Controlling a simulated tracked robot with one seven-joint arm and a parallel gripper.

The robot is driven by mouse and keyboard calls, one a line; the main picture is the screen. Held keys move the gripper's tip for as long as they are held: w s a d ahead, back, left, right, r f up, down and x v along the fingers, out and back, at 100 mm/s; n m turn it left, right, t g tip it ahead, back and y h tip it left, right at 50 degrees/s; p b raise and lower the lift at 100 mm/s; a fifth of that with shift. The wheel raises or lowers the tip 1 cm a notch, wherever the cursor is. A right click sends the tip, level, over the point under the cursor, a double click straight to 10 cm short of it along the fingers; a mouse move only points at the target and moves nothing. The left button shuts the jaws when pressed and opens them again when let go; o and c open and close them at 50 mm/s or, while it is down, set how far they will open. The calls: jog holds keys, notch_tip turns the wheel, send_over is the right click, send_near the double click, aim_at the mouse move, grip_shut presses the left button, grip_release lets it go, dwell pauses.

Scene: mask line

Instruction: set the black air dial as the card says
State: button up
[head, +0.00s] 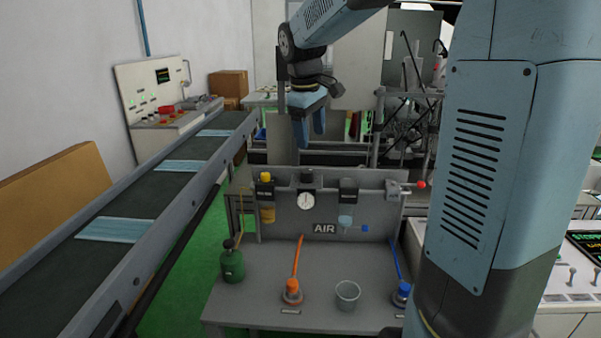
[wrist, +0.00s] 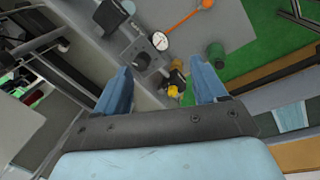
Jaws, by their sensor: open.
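The black air dial (head: 306,177) is the dark knob on top of the middle air unit, above a round white gauge (head: 306,201) on the grey AIR panel (head: 278,215). The gauge also shows in the wrist view (wrist: 160,41); I cannot make out the dial's setting there. My gripper (head: 310,133) is open and empty, pointing down, above and apart from the panel. Its two blue fingers frame part of the air units in the wrist view (wrist: 164,72). I see no card that I can read, and the gauge's reading is too small to tell.
A yellow-bowled unit (head: 266,212) and a blue-bowled unit (head: 346,218) flank the dial. A red-knobbed valve (head: 420,185) is at right. The bench (head: 250,305) carries a green bottle (head: 232,264), orange and blue hose fittings and a cup (head: 347,295). A conveyor (head: 150,205) runs at left.

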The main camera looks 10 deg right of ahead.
aim_at(307, 171)
jog(key=w+d+f+n+g+y, duration=0.1)
jog(key=w+f+n, duration=0.1)
jog(key=w, duration=0.4)
jog(key=w+d+f+n, duration=0.1)
jog(key=w+d, duration=0.1)
jog(key=w, duration=0.4)
jog(key=shift+n, duration=0.3)
jog(key=f, duration=1.4)
jog(key=shift+s+a, duration=0.15)
jog(key=shift+a, duration=0.05)
jog(key=shift+c, duration=0.2)
jog(key=c, duration=1)
jog(key=shift+m, duration=0.7)
jog(key=o, duration=1)
jog(key=shift+o, duration=0.2)
